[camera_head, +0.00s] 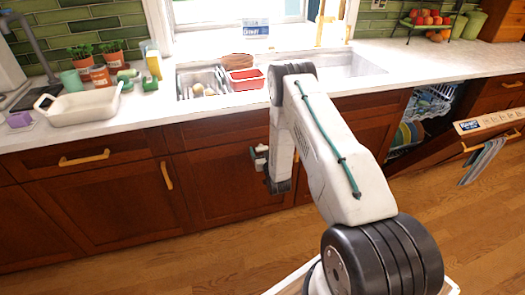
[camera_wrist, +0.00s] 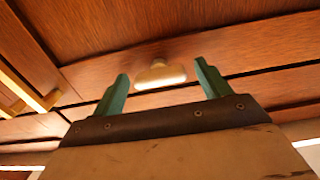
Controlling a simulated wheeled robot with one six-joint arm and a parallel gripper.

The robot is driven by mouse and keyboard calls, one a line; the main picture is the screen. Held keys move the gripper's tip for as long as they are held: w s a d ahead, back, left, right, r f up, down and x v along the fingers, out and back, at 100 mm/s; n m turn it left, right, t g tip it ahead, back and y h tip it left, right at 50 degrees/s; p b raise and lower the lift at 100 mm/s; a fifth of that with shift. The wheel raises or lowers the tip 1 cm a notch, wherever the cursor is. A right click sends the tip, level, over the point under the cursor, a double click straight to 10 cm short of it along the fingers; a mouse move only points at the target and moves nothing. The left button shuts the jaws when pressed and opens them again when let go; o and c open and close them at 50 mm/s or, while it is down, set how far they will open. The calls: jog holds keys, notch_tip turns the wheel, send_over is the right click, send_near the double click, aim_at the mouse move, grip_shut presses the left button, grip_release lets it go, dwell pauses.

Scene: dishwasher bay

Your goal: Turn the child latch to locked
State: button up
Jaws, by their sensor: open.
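In the wrist view a pale, rounded, T-shaped piece (camera_wrist: 160,76), which looks like the child latch, is mounted on the brown wooden cabinet front (camera_wrist: 110,40). My gripper (camera_wrist: 162,74) is open, its two green fingers apart. The latch piece appears between the fingertips in the picture, with a visible gap on both sides; I cannot tell how far ahead it is. In the head view my gripper (camera_head: 259,158) is in front of the cabinets below the sink. The latch does not show there; my arm covers part of that front.
The dishwasher door (camera_head: 440,150) hangs partly open at the right, with a cloth (camera_head: 483,161) on it and dishes in the racks. A counter (camera_head: 130,110) with a sink (camera_head: 205,82) runs above the cabinets. Brass handles (camera_head: 167,175) stick out at the left. The left floor is clear.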

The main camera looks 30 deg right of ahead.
jog(key=shift+w, duration=0.15)
jog(key=c, duration=1)
jog(key=shift+m, duration=0.3)
jog(key=m, duration=0.3)
jog(key=shift+m, duration=0.3)
jog(key=m, duration=0.4)
jog(key=shift+d, duration=0.1)
jog(key=m, duration=0.9)
jog(key=shift+f+m, duration=0.1)
jog(key=shift+m, duration=0.2)
